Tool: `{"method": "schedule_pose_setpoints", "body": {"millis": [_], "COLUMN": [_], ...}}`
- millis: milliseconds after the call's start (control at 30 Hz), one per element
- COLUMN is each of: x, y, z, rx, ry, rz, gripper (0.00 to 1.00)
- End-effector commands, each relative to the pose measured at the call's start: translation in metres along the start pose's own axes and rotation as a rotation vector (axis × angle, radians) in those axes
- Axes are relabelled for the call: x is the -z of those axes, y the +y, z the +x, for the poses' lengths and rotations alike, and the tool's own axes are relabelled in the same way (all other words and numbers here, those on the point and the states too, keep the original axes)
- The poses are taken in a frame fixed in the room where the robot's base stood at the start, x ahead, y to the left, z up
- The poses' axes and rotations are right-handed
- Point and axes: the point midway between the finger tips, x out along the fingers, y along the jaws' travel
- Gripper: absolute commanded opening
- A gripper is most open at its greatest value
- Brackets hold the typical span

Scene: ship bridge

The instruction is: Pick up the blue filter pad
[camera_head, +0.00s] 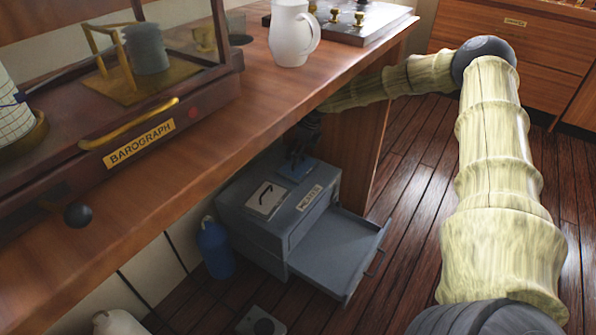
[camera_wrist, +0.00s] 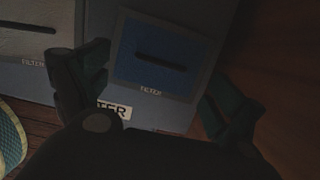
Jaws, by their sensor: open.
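The blue filter pad (camera_wrist: 160,62) lies on top of the grey heater box, its face with a dark slot and a FILTER label in the wrist view. In the head view the blue pad (camera_head: 296,170) is small and partly hidden by my gripper (camera_head: 299,160), which is just above it under the counter. In the wrist view my gripper (camera_wrist: 155,98) is open, one dark finger on each side of the pad's lower part. Contact with the pad cannot be told.
A pale filter pad (camera_head: 266,198) lies beside it on the heater box (camera_head: 266,238). The box's tray (camera_head: 335,255) is pulled out. The wooden counter (camera_head: 225,140) overhangs my arm. A blue bottle (camera_head: 214,248) stands left of the box. Floor to the right is free.

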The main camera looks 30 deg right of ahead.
Motion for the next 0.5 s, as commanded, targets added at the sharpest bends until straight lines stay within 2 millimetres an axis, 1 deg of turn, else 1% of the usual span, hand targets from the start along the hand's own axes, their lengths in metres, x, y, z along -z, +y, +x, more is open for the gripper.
{"method": "schedule_pose_setpoints", "body": {"millis": [167,400,500], "x": [0.002,0.004,0.004], "y": [-0.001,-0.004,-0.004], "z": [0.012,0.041,0.05], "rx": [0.001,0.001,0.001], "ry": [0.0,0.001,0.001], "rz": [0.0,0.0,0.001], "gripper": [0.94,0.94,0.94]}}
